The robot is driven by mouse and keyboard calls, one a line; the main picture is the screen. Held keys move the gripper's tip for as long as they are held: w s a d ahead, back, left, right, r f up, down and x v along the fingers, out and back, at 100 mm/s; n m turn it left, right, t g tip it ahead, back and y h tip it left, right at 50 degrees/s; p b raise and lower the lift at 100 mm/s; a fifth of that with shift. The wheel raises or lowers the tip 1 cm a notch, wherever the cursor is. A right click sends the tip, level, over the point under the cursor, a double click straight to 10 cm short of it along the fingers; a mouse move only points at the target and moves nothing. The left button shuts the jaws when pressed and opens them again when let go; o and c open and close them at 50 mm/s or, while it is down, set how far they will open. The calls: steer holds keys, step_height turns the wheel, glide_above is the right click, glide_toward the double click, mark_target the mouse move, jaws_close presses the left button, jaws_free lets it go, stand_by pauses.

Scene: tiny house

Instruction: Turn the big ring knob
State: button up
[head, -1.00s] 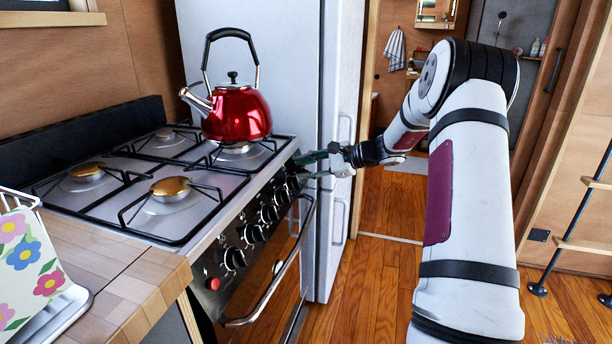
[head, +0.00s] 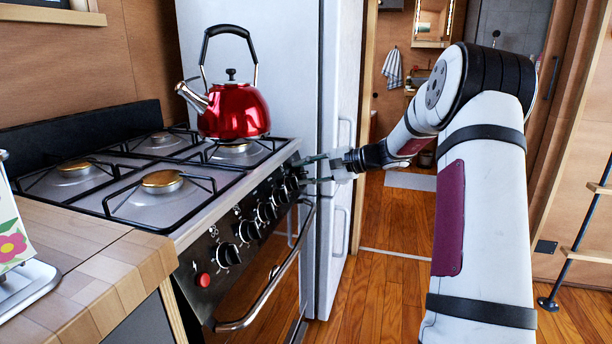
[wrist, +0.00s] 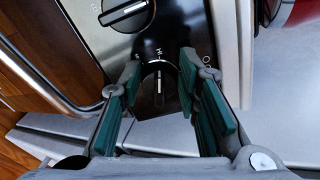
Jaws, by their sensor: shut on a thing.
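A row of black knobs runs along the stove's dark front panel in the head view. My gripper (head: 304,171) is at the far end of this row, beside the refrigerator. In the wrist view, the end knob (wrist: 159,88), black with a white line, sits between the green-padded fingers of my gripper (wrist: 160,80). The fingers are closed in on its two sides. The neighbouring knob (wrist: 127,12) is at the top of the wrist view, outside the fingers. In the head view, the fingers partly hide the held knob.
A red kettle (head: 234,108) stands on the back burner above my gripper. The oven handle (head: 267,289) projects below the knobs. A white refrigerator (head: 280,60) stands just beyond the stove. A wooden counter (head: 100,255) is at the near left. The floor to the right is open.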

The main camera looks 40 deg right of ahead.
steer(key=shift+s+f, duration=0.1)
steer(key=shift+f, duration=0.1)
steer(key=o, duration=1.2)
steer(key=shift+r, duration=0.1)
steer(key=shift+c, duration=0.2)
steer(key=v, duration=1.2)
steer(key=shift+a, duration=0.1)
